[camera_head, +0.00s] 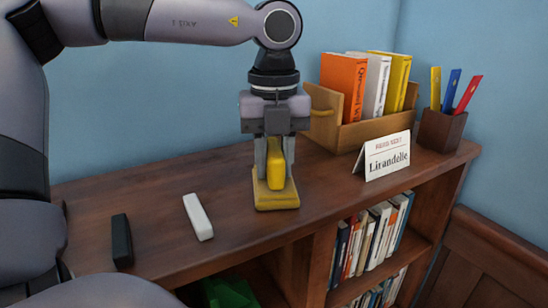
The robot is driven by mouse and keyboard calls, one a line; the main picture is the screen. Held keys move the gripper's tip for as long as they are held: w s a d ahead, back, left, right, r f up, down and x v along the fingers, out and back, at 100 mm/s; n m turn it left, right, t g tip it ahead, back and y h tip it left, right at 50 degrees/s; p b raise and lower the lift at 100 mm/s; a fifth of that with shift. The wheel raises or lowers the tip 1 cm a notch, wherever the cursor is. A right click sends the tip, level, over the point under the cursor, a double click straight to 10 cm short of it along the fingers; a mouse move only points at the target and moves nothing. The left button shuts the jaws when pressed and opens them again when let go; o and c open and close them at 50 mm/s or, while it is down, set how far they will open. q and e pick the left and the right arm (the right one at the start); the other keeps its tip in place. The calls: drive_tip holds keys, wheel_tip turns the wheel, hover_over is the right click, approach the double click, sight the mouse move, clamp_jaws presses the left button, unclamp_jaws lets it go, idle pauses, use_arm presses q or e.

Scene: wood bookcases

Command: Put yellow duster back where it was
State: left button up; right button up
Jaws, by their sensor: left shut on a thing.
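The yellow duster (275,172) is upright between the fingers of my left gripper (274,160), which points straight down and is shut on it. A flat, darker yellow piece (277,200) is right under the duster on the wooden top of the bookcase (165,185). I cannot tell whether this piece is the duster's own base or a separate holder. The gripper fingers hide part of the duster's sides. My right gripper is not in view.
A white block (198,217) and a black block (122,241) lie to the left. A book box (350,136), a name card (384,157) and a pen cup (440,130) stand to the right. Books (370,238) fill the shelf below. The top is bare behind the blocks.

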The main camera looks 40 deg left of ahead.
sight(274, 147)
use_arm(q)
drive_tip(key=o, duration=1)
wheel_tip(274, 147, up, 12)
drive_tip(key=shift+r, duration=0.1)
drive_tip(key=shift+s+d, duration=0.1)
idle(0.5)
